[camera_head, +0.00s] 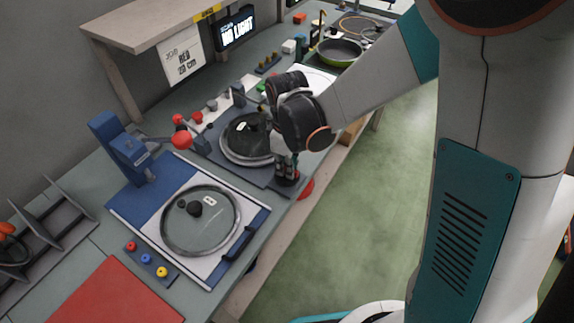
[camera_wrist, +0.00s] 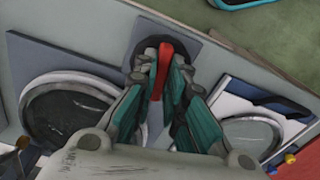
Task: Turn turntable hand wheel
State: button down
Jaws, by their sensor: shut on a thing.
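The turntable (camera_head: 228,155) is a round plate with a dark pan or lid-like disc on it, in the middle of the bench in the head view. It also shows at left in the wrist view (camera_wrist: 32,125). The hand wheel is a dark round base with a red handle (camera_wrist: 165,50), on a grey plate by the bench's front edge. My gripper (camera_head: 287,165) points down over it. In the wrist view, my gripper's teal fingers (camera_wrist: 163,82) are shut on the red handle from both sides. The fingers hide part of the wheel.
A blue and white station (camera_head: 130,203) with a glass lid (camera_head: 201,220) lies nearer. A lever with red knobs (camera_head: 182,140) stands behind it. A red mat (camera_head: 115,295) and a button strip (camera_head: 147,258) are in front. A green pan (camera_head: 340,50) is at the far end.

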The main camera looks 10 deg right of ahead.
dwell(0.4)
jog(key=c, duration=1.6)
grip_release()
jog(key=shift+c, duration=0.2)
jog(key=shift+r, duration=3.75)
